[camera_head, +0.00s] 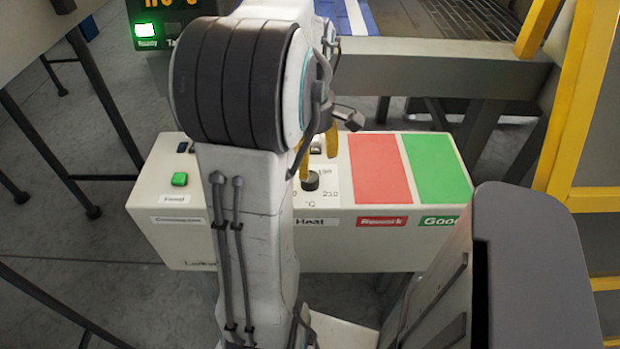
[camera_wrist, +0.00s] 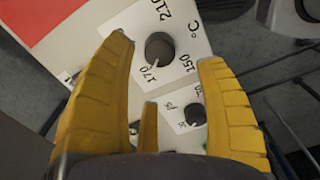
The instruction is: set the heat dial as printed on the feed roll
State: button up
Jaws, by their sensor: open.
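The heat dial (camera_head: 310,181) is a black round knob on the top of a pale control box, above the "Heat" label. My gripper (camera_head: 318,158) has yellow fingers and hangs just above and behind the dial in the head view. In the wrist view my gripper (camera_wrist: 165,60) is open, with the dial beyond and between its fingertips, apparently not gripped. I cannot make out the feed roll or its print.
A second, smaller dial (camera_wrist: 195,114) sits beside the heat dial. The box also bears a green button (camera_head: 180,179) marked Feed, a red Rework area (camera_head: 380,168) and a green Good area (camera_head: 437,167). A yellow guard frame (camera_head: 575,110) stands at right.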

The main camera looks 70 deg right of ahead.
aim_at(310, 176)
jog(key=shift+f+b, duration=0.45)
jog(key=shift+f, duration=2.95)
jog(key=shift+o, duration=0.2)
jog(key=c, duration=1.3)
jog(key=shift+m, duration=0.3)
